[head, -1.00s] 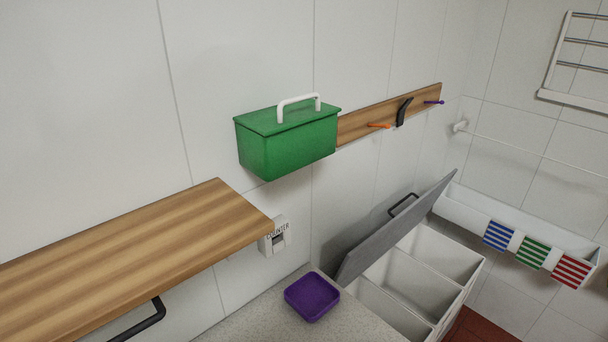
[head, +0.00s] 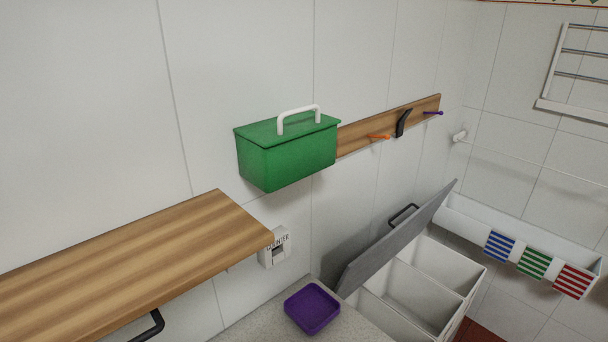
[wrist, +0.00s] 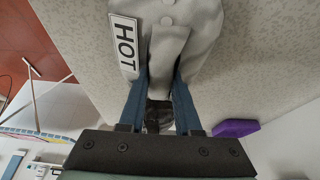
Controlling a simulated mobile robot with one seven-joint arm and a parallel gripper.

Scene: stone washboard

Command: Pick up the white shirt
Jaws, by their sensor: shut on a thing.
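The white shirt (wrist: 185,40) shows in the wrist view as pale grey-white cloth with round buttons, at the top middle. My gripper (wrist: 162,78), with two blue fingers, is shut on the shirt's near end. The cloth lies between and just beyond the fingertips, and the rest of it runs out of the top of the picture. Neither the shirt nor my gripper shows in the head view.
A white HOT sign (wrist: 124,45) is beside the shirt; I cannot tell whether they touch. A purple tray (head: 312,308) sits on the speckled counter. A white three-part bin (head: 420,295) has its grey lid raised. A green box (head: 288,155) and wooden shelf (head: 130,250) are along the wall.

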